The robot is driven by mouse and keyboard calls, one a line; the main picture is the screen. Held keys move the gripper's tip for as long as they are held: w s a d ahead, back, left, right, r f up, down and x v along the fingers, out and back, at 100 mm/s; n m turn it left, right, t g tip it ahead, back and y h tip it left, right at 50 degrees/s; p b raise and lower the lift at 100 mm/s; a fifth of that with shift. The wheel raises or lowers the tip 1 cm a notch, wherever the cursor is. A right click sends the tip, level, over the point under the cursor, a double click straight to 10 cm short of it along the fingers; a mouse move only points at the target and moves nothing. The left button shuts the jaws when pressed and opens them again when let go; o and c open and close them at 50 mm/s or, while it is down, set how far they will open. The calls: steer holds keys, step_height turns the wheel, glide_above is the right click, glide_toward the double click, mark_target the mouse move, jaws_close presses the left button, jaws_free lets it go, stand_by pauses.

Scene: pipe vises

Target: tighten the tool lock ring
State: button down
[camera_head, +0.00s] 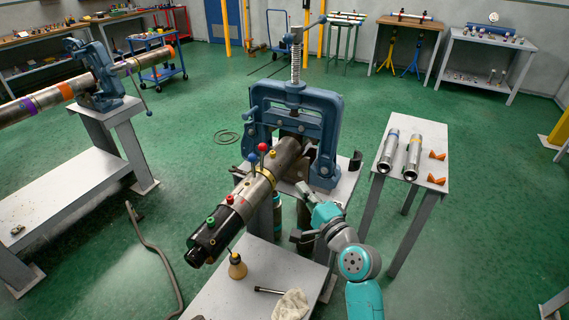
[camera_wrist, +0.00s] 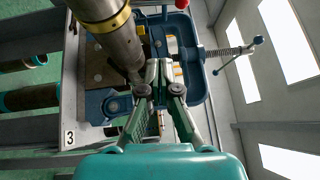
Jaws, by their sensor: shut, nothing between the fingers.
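A steel cylindrical tool (camera_head: 254,190) with a black end section lies clamped in a blue pipe vise (camera_head: 328,130) at the center. A yellow-gold ring (camera_head: 267,177) circles the tool; I cannot tell whether this is the lock ring. Red and blue ball levers and colored knobs stand on the tool. In the wrist view the tool (camera_wrist: 125,48) and gold ring (camera_wrist: 110,20) are close at upper left. My gripper (camera_wrist: 159,66) is shut and empty, fingertips together, just right of the tool there. In the head view my gripper (camera_head: 302,188) is right of the tool, below the vise.
A small table (camera_head: 432,134) at right holds two steel cylinders and orange pieces. A bench in front (camera_head: 225,295) carries a brass-colored oil can (camera_head: 237,267) and a white rag (camera_head: 291,305). Another vise (camera_head: 104,90) with a long pipe stands at left. Green floor between is mostly clear.

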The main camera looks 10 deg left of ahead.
mark_target(263, 157)
steer(key=shift+s+a+x, duration=0.3)
steer(key=shift+a+x, duration=0.1)
steer(key=shift+x, duration=1.75)
steer(key=shift+s+a+x, duration=0.25)
steer(key=shift+a+x, duration=0.1)
steer(key=shift+x, duration=1.8)
steer(key=shift+s+a+x, duration=0.3)
steer(key=shift+a+x, duration=0.1)
steer(key=shift+x, duration=1.75)
steer(key=shift+r, duration=0.1)
steer(key=shift+w+a+r, duration=0.2)
steer(key=shift+a+r, duration=0.05)
steer(key=shift+a, duration=0.35)
steer(key=shift+w+a+r, duration=0.2)
steer(key=shift+a, duration=0.35)
steer(key=shift+d, duration=0.1)
